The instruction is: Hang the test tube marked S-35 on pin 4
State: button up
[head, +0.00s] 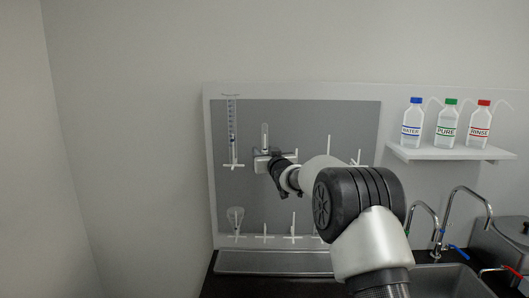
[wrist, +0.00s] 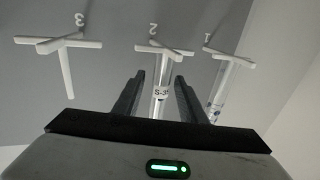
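The test tube (wrist: 160,90) with a label reading "S-3", its last part hidden or unclear, hangs at the white pin (wrist: 160,48) numbered 2 in the wrist view. It is the clear tube (head: 265,137) standing up from the upper row in the head view. My gripper (wrist: 157,80) is open, with one finger on each side of the tube and a gap to both. In the head view my gripper (head: 266,163) is at the board below the tube's top. Pin 4 cannot be identified; no number 4 is readable.
A graduated cylinder (head: 232,125) hangs on the left pin, numbered 1 in the wrist view. Pin 3 (wrist: 65,62) is empty. A flask (head: 235,219) hangs in the lower row. My arm hides part of the board. Bottles stand on a shelf (head: 450,152); taps and a sink are below.

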aim_at(266, 137)
jog(key=shift+c, duration=0.3)
grip_shut()
jog(key=shift+r+p, duration=1.5)
jog(key=shift+r, duration=1.3)
jog(key=shift+r+p, duration=0.3)
jog(key=shift+r, duration=3.45)
jog(key=shift+s+d+f+b, duration=0.15)
jog(key=shift+s+f+b, duration=0.15)
jog(key=shift+b, duration=0.3)
jog(key=b+v, duration=0.2)
jog(key=v, duration=2.7)
jog(key=shift+s+d+r, duration=0.15)
jog(key=shift+r, duration=0.05)
